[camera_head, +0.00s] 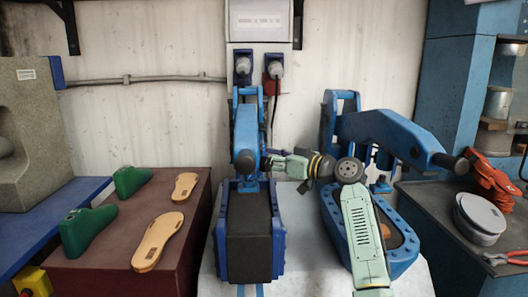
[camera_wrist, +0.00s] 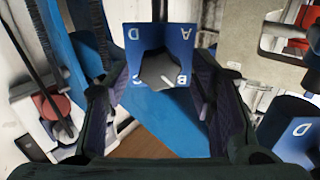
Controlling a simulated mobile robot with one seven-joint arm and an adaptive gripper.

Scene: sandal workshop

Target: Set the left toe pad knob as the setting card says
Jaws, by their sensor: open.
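In the wrist view a blue dial plate (camera_wrist: 135,50) carries the letters D, A and B. A dark grey knob (camera_wrist: 155,70) sits in its middle, and a white pointer line on it lies near the B at the lower right. My gripper (camera_wrist: 165,62) is open, with one dark finger on each side of the dial. I cannot tell whether the fingers touch it. In the head view my gripper (camera_head: 272,163) is beside the left blue press arm (camera_head: 247,135), and the knob is hidden there. No setting card can be made out for certain.
A second blue part with a D (camera_wrist: 300,130) is at the wrist view's right edge. The right blue press (camera_head: 405,258) stands beside my arm. Green lasts (camera_head: 88,230) and tan soles (camera_head: 158,242) lie on the brown table left. Pliers (camera_head: 505,257) and tins are at right.

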